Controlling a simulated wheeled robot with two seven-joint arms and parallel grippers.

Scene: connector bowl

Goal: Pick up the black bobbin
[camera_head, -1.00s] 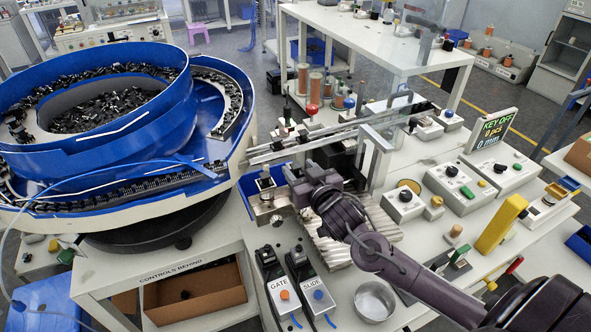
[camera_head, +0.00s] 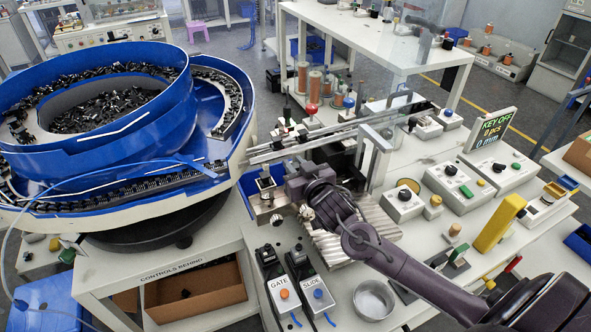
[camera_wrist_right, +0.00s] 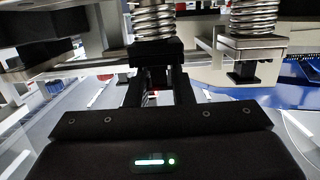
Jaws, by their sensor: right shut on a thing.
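My right gripper (camera_head: 284,182) reaches in from the lower right, at the small metal station beside the bowl feeder. In the right wrist view its two black fingers (camera_wrist_right: 156,62) come together on a small black piece (camera_wrist_right: 156,48), which I take to be the black bobbin; its outline merges with the dark fingertips. A coil spring stands directly above it in that view. In the head view the held piece is hidden by the gripper. My left gripper is not in view.
The blue bowl feeder (camera_head: 165,112) full of black parts stands at left. Metal rails (camera_head: 318,134) run just behind my gripper. Two pedal-like switch boxes (camera_head: 270,270), a metal bowl (camera_head: 374,299) and a yellow block (camera_head: 499,224) are on the white table. A second spring plunger (camera_wrist_right: 245,44) is close at right.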

